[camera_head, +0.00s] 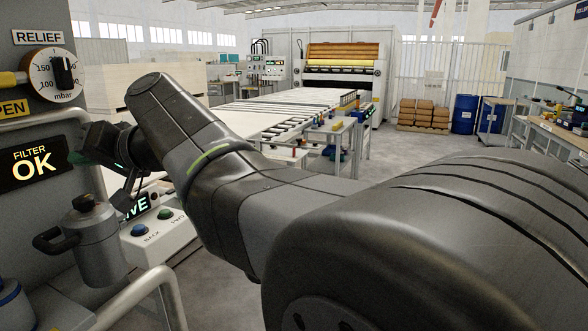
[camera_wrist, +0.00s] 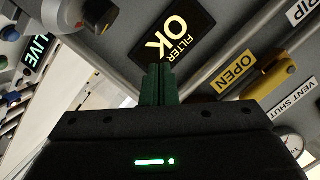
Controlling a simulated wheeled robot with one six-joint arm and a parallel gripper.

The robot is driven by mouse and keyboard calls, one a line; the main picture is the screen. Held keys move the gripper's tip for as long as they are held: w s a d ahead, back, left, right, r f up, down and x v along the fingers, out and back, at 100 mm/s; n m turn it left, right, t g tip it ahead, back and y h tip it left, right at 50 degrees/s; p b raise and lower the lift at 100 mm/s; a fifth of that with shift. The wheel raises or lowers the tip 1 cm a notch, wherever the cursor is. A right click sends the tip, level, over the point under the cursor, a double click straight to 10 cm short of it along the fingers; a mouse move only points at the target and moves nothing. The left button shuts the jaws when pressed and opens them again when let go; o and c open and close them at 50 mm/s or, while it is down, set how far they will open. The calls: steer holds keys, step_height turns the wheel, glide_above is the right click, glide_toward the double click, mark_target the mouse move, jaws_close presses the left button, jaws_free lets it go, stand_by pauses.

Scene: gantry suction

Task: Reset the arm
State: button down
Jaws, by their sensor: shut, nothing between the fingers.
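My dark arm (camera_head: 215,180) reaches from the lower right across the head view, bent, toward a grey control panel on the left. My gripper (camera_head: 82,157) is at its end, close in front of the panel, just right of the lit "FILTER OK" display (camera_head: 33,164). In the wrist view my gripper (camera_wrist: 158,72) shows two dark green fingers together, with nothing between them. They point at the panel face by the "FILTER OK" display (camera_wrist: 163,34). I cannot tell how wide the gap to the panel is.
A relief dial (camera_head: 63,71) is above the display. Below my wrist are a grey handled canister (camera_head: 92,240), a button box (camera_head: 160,232) and a metal rail (camera_head: 150,290). A yellow lever (camera_wrist: 283,78) by "OPEN" shows in the wrist view. Open floor (camera_head: 405,150) lies beyond.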

steer(key=w+d+m+g+y+p, duration=0.1)
steer(key=w+d+m+p, duration=0.3)
steer(key=w, duration=0.5)
steer(key=shift+w+r+m+y+p, duration=0.2)
steer(key=shift+m+y+p, duration=0.2)
steer(key=shift+m+p, duration=0.85)
steer(key=shift+f, duration=0.1)
